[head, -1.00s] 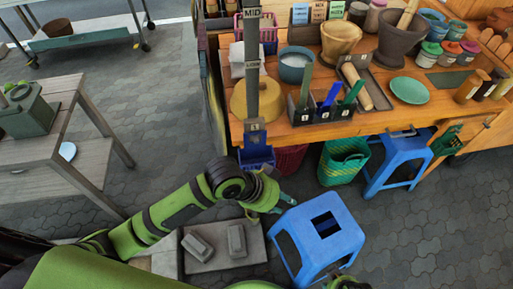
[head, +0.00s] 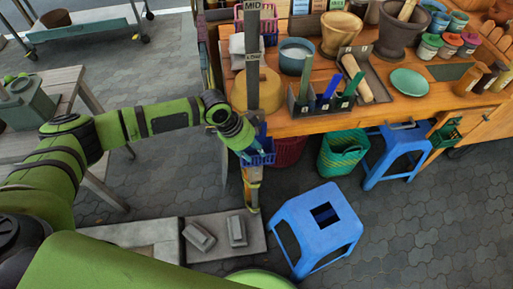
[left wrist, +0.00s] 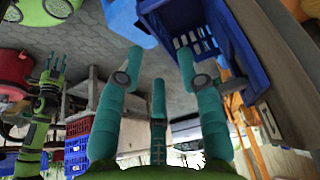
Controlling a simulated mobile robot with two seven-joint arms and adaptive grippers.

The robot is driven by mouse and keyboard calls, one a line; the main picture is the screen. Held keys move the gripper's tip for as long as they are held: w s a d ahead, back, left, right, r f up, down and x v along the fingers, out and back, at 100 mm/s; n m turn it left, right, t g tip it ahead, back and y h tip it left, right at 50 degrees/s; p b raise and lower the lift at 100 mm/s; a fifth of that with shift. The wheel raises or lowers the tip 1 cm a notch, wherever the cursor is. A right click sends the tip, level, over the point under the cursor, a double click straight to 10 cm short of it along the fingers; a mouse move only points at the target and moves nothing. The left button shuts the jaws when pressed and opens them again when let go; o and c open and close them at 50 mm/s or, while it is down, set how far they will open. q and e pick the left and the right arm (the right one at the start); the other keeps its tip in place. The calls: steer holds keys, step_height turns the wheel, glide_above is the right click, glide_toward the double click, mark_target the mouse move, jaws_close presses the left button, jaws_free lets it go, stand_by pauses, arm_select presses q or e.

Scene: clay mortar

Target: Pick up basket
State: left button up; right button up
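A blue basket (head: 262,159) is at the front edge of the wooden bench, by the tall post. My left gripper (head: 250,148) is right at it, and its fingers partly hide it in the head view. In the left wrist view the blue basket (left wrist: 218,35) lies just beyond the fingertips, toward the upper right. The teal fingers of my left gripper (left wrist: 160,58) are spread with nothing between them; I cannot tell whether one touches the rim. A green hand at the left of the wrist view looks like my right gripper (left wrist: 52,68), fingers apart and empty.
A green basket (head: 343,155) and a dark red basket (head: 290,150) stand under the bench (head: 300,122). A pink basket (head: 240,14) sits on it. Two blue stools (head: 315,225) (head: 395,152) stand in front. Grey blocks (head: 237,230) lie on a low slab. Paved floor is clear at right.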

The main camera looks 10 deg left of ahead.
mark_target(258, 155)
arm_select(q)
steer(key=shift+p+x, duration=0.55)
steer(key=shift+x, duration=1.9)
steer(key=shift+w+a, duration=0.1)
steer(key=shift+w, duration=0.05)
jaws_close()
